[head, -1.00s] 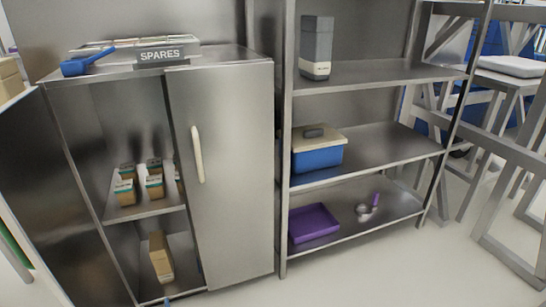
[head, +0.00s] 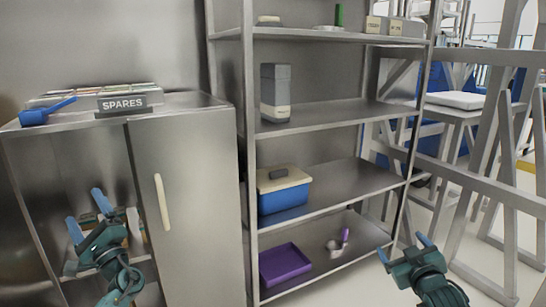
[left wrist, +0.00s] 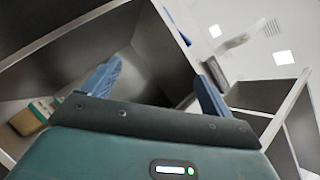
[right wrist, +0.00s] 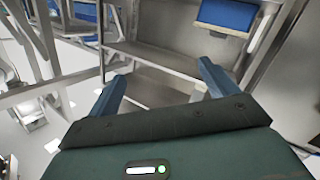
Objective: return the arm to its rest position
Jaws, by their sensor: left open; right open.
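My left gripper (head: 88,215) is at the lower left of the head view, in front of the open side of the steel cabinet (head: 190,215). Its two blue fingers are apart with nothing between them, as the left wrist view (left wrist: 158,88) also shows. My right gripper (head: 405,247) is at the lower right, in front of the shelf rack's right post. Its fingers are apart and empty in the right wrist view (right wrist: 160,85) too. Boxes inside the cabinet are partly hidden behind my left gripper.
The steel shelf rack (head: 335,128) holds a blue bin with a beige lid (head: 284,198), a purple tray (head: 285,264) and a grey container (head: 275,95). A blue scoop (head: 45,112) and a SPARES sign (head: 122,103) are on the cabinet. A grey frame (head: 480,180) stands at right.

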